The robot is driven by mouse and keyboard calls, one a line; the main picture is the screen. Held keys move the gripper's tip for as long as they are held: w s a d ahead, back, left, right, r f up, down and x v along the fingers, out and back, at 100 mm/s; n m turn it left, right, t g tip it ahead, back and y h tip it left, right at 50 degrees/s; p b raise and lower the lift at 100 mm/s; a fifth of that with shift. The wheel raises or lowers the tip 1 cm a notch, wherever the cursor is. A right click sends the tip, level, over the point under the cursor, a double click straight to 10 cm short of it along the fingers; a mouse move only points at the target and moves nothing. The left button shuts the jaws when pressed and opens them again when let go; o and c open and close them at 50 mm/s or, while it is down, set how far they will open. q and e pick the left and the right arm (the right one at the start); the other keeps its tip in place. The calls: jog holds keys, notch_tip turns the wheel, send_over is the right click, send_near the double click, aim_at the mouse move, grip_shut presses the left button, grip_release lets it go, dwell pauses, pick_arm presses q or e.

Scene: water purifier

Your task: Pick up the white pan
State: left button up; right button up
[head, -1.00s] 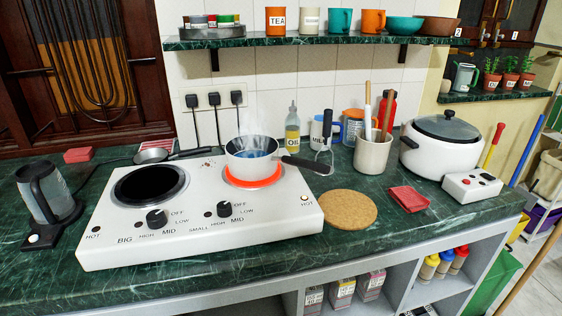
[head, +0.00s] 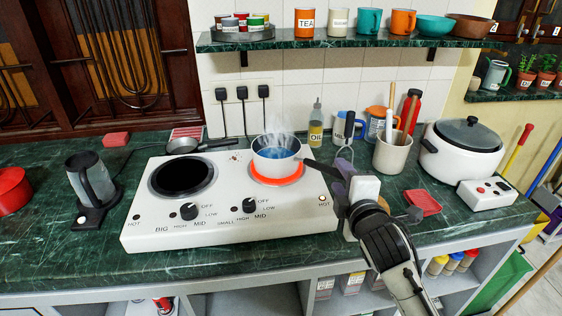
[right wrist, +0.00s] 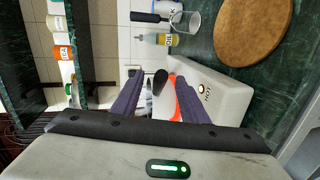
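The white pan (head: 268,163) sits on the glowing red right burner (head: 277,174) of the white two-burner stove. It holds bluish water and gives off steam. Its black handle (head: 320,167) points right, and the handle's end shows in the right wrist view (right wrist: 160,79). My right gripper (head: 335,173) is at the handle's end, right of the pan. In the right wrist view its fingers (right wrist: 156,88) are apart, with the handle end seen in the gap between them. I cannot tell whether they touch it. My left gripper is not in view.
Behind the handle are an oil bottle (head: 315,128), a utensil pot (head: 391,155) and a whisk-like tool. A white cooker (head: 461,152) stands right. A cork mat (right wrist: 252,38) lies near my gripper. A shelf (head: 340,42) hangs above.

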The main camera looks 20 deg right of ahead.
jog(key=shift+p+x, duration=0.3)
jog(key=shift+x, duration=3.2)
jog(key=shift+f, duration=0.1)
jog(key=c, duration=0.9)
grip_shut()
jog(key=shift+r, duration=0.25)
